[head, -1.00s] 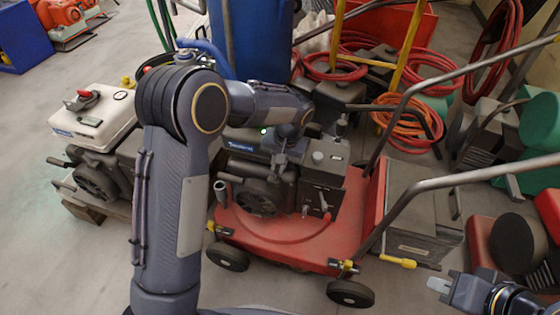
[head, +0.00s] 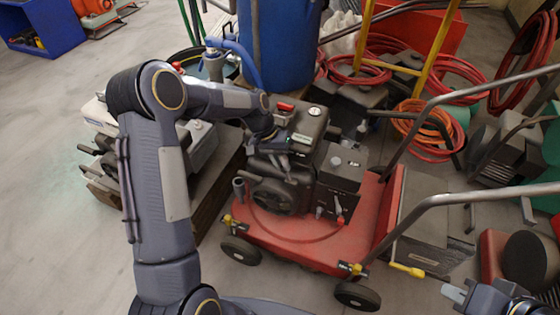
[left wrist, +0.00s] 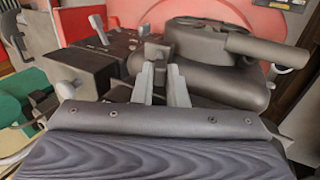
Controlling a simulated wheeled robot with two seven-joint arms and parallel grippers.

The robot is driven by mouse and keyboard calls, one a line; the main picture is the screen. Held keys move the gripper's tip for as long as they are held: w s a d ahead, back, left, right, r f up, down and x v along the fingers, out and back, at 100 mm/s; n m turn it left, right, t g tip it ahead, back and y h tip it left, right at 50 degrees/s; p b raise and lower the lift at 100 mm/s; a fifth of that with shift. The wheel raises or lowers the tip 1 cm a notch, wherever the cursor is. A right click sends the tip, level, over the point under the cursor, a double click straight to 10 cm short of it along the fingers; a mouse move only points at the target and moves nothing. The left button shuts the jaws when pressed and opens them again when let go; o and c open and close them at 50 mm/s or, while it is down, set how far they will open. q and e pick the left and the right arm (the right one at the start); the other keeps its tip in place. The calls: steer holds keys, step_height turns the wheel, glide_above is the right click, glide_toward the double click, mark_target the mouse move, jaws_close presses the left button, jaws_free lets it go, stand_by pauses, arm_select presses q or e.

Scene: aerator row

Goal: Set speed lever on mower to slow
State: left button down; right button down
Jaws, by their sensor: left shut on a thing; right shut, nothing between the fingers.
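The mower has a red deck (head: 300,235) and a dark engine (head: 268,195). Two small levers show on its front panel in the head view, a grey lever (head: 318,212) and a pale lever (head: 339,208). My left gripper (head: 284,163) is at the engine's top edge, above and left of these levers. In the left wrist view its fingers (left wrist: 163,80) are shut on a small dark piece (left wrist: 159,72), which I cannot identify. A pale lever (left wrist: 98,29) stands apart from them there. My right gripper (head: 452,292) is shut and empty at the lower right.
The mower's bent handle bars (head: 440,212) rise at the right. A blue barrel (head: 275,45) stands behind the engine. Coiled red hoses (head: 355,72) and an orange hose (head: 418,128) lie behind. Open floor (head: 60,235) lies at the left.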

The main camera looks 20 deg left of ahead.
arm_select(q)
steer(key=shift+w, duration=0.15)
steer(key=c, duration=1.4)
jaws_free()
steer(key=shift+c, duration=0.2)
steer(key=p+v, duration=0.2)
steer(key=v, duration=0.6)
